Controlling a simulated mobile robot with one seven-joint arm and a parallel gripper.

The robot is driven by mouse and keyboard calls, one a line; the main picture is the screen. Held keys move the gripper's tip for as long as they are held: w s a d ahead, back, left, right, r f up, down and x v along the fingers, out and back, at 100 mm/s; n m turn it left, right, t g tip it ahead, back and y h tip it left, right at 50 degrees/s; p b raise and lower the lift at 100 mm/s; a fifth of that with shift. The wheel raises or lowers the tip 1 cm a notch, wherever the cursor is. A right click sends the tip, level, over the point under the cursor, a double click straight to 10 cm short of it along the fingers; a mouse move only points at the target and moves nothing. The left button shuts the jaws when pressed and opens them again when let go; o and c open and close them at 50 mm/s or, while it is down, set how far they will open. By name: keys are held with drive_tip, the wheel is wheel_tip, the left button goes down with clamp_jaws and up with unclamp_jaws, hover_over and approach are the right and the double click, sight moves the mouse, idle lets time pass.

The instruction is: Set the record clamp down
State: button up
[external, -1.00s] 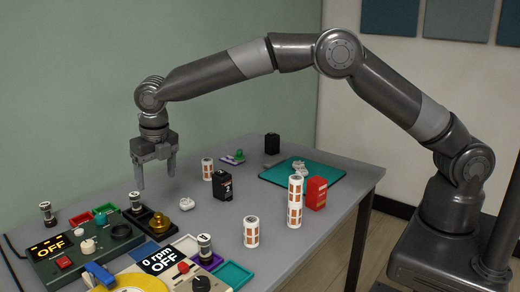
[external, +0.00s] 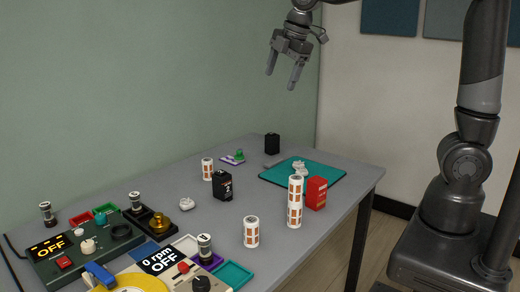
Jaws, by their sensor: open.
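My gripper (external: 281,80) is open and empty, high above the far side of the table, with its two fingers apart and pointing down. No object is between the fingers. A brass-coloured round piece (external: 186,231) sits low at the left, at the edge of the black tray (external: 160,238); it may be the record clamp, but I cannot tell for sure. The turntable (external: 214,282) with a yellow disc (external: 140,284) is at the front left, cut by the picture's lower edge. Its display reads 0 rpm OFF.
A green control box (external: 62,272) with an OFF display stands at the left. White-and-orange cylinders (external: 251,232), a black box (external: 222,186) and a red box (external: 316,193) stand mid-table. A teal mat (external: 330,181) lies at the right. The air around my gripper is clear.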

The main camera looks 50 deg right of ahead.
drive_tip(key=s+d+f+m, duration=0.1)
drive_tip(key=s+d+m, duration=0.3)
drive_tip(key=s, duration=0.3)
drive_tip(key=s+d+f+m+t, duration=0.1)
drive_tip(key=s+d+f+m, duration=0.1)
drive_tip(key=s+d+m, duration=0.3)
drive_tip(key=s+d+f+m, duration=0.2)
drive_tip(key=s+d+m, duration=0.2)
drive_tip(key=s, duration=0.6)
drive_tip(key=m, duration=0.2)
drive_tip(key=shift+s+d+m+t, duration=0.2)
drive_tip(key=shift+s+m+t, duration=0.1)
drive_tip(key=shift+m+t, duration=0.1)
